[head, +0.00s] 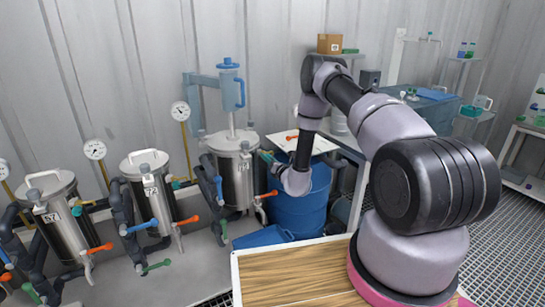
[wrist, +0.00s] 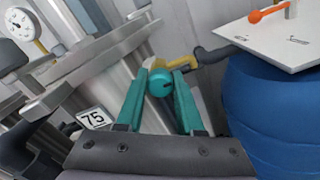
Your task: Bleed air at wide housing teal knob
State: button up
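The teal knob (wrist: 160,82) shows in the wrist view, a round knob beside a steel housing with a "75" label (wrist: 95,118). My gripper (wrist: 162,73) has teal fingers, one on each side of the knob, with a gap between them. The knob fills the gap near the fingertips; I cannot tell whether they touch it. In the head view my gripper (head: 268,157) is at the right side of the steel housing (head: 236,180), near its top. The knob is hard to make out there.
Two more steel housings (head: 64,225) (head: 153,203) stand to the left, with orange, blue and green valve handles. A blue barrel (head: 300,205) stands close right of my gripper, with a white board (head: 305,143) above it. Pressure gauges (head: 180,111) line the wall.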

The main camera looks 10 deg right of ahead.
grip_shut()
jog(key=n, duration=0.5)
jog(key=shift+n, duration=0.3)
jog(key=n, duration=0.6)
dwell(0.4)
